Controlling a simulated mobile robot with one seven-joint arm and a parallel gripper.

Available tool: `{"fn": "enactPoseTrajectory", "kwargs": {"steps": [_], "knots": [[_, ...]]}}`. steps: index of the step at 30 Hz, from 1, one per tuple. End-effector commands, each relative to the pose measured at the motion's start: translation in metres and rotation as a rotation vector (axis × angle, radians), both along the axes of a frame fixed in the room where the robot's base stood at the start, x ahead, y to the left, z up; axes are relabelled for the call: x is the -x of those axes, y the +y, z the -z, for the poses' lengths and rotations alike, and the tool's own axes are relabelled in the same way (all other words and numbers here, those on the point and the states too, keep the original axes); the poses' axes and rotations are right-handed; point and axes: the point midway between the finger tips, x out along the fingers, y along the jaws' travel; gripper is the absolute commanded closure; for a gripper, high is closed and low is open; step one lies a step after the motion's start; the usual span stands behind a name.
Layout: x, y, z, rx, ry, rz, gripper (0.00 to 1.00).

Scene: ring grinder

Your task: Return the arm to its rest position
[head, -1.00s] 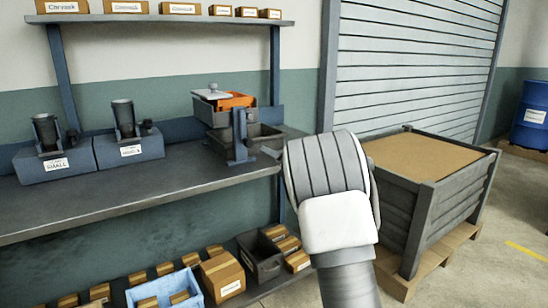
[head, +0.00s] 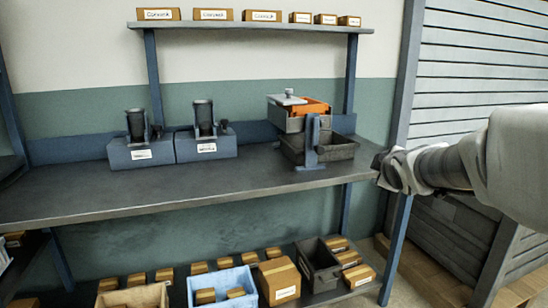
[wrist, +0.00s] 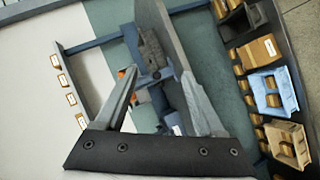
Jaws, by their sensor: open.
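My gripper (head: 384,170) is at the right end of the workbench in the head view, with my arm reaching in from the right edge. In the wrist view my gripper (wrist: 160,74) has its two fingers spread apart with nothing between them. The bench and its fixtures appear beyond the fingers, tilted in the picture. The fingertips are small and partly hidden in the head view.
The workbench (head: 110,200) carries two blue-grey fixtures (head: 140,152) and a dark bin stand (head: 335,148) with an orange part. A shelf (head: 250,27) with boxes is above. Bins and cartons (head: 278,280) sit below. A large crate (head: 450,240) stands at right.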

Motion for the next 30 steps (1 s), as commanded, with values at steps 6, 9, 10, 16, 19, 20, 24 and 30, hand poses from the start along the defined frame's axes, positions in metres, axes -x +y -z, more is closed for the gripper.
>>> {"fn": "enactPoseTrajectory", "kwargs": {"steps": [6, 9, 10, 16, 19, 20, 24, 30], "knots": [[0.098, 0.028, 0.017, -0.376, 0.136, 0.193, 0.29], [0.145, 0.044, 0.031, -0.532, 0.209, 0.285, 0.29], [0.159, 0.05, 0.036, -0.576, 0.232, 0.313, 0.29], [0.248, 0.083, 0.069, -0.811, 0.377, 0.495, 0.29], [0.286, 0.096, 0.085, -0.896, 0.442, 0.58, 0.29], [0.297, 0.1, 0.09, -0.919, 0.46, 0.606, 0.29], [0.326, 0.11, 0.081, -0.977, 0.514, 0.682, 0.29], [0.325, 0.11, 0.037, -0.974, 0.513, 0.679, 0.29]]}}
